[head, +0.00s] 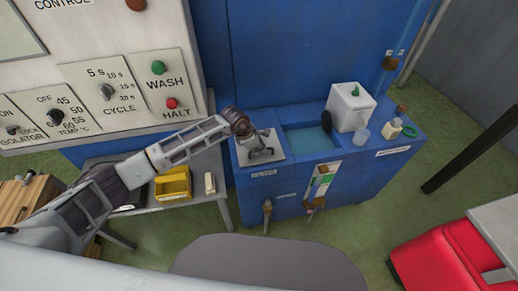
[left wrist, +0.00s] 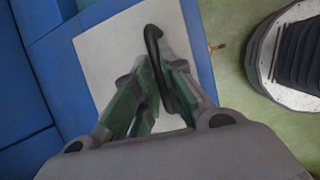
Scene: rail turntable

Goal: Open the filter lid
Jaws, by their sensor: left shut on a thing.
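The filter lid (head: 275,155) is a pale square plate on the left end of the blue cabinet top. It lies flat as far as I can tell. A dark curved handle (left wrist: 153,45) stands on the lid (left wrist: 97,48) in the left wrist view. My left gripper (head: 262,150) reaches down over the lid. In the left wrist view my left gripper's green-padded fingers (left wrist: 157,100) are closed around the handle. The fingers hide part of the handle. My right gripper is not in view.
The blue cabinet (head: 345,185) has an open basin (head: 308,139), a white box (head: 350,107) and small containers right of the lid. A grey table with a yellow bin (head: 173,184) stands left. A control panel (head: 110,75) rises behind. A red object (head: 452,258) is at lower right.

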